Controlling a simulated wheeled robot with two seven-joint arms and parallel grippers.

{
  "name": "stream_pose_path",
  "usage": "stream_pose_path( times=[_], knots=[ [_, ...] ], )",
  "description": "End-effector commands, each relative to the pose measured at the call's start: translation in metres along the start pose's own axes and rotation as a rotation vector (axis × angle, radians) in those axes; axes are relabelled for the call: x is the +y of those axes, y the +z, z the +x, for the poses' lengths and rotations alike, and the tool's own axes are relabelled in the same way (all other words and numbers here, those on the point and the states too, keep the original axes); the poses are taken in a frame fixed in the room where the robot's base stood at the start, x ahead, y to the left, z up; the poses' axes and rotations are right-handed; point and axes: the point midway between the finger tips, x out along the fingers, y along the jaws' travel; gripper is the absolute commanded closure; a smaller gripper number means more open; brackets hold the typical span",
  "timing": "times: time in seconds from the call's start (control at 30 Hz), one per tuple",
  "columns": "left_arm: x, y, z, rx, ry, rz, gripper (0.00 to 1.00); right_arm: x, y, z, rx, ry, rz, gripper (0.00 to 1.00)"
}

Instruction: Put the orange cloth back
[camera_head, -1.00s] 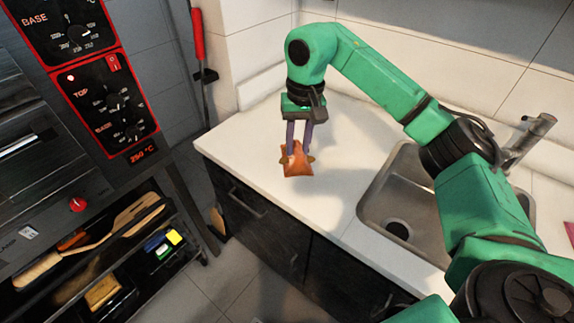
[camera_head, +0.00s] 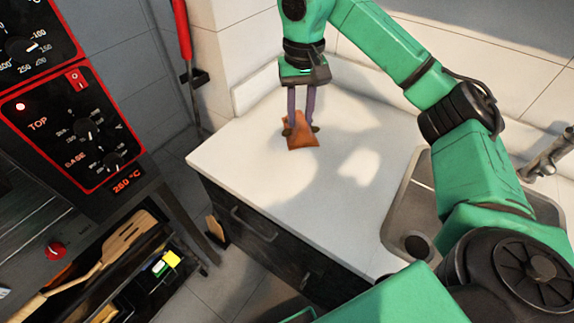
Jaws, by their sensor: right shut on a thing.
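The orange cloth (camera_head: 302,140) is at the left part of the white counter (camera_head: 240,160), hanging down between the fingers of my right gripper (camera_head: 301,128). The gripper points down and is shut on the cloth. I cannot tell whether the cloth's lower edge touches the counter. My left gripper is not in view.
A steel sink (camera_head: 410,210) lies to the right in the counter, partly behind my right arm. An oven with red-framed dials (camera_head: 70,115) stands at the left. Below it, a shelf holds a wooden spatula (camera_head: 125,240). The counter around the cloth is clear.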

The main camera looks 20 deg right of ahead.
Motion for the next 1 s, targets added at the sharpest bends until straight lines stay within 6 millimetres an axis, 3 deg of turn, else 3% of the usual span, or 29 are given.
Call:
stream_pose_path(
  times=[0.07,0.23,0.4,0.53,0.8,1.0],
  knots=[
    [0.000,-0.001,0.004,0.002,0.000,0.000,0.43,0.000,0.001,0.011,-0.003,0.001,-0.002,1.00],
    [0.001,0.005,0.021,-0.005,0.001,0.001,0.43,-0.001,0.002,0.064,-0.009,-0.001,-0.002,1.00],
    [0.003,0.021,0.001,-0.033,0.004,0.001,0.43,0.001,0.002,0.111,-0.009,0.003,0.000,1.00],
    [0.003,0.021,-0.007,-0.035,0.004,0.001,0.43,0.000,0.002,0.146,-0.006,0.002,0.000,1.00],
    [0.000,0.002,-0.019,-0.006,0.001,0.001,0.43,0.000,0.001,0.194,-0.004,-0.001,0.000,1.00],
    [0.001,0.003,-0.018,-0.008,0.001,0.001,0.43,0.000,0.000,0.201,0.000,0.001,0.000,1.00]
  ],
)
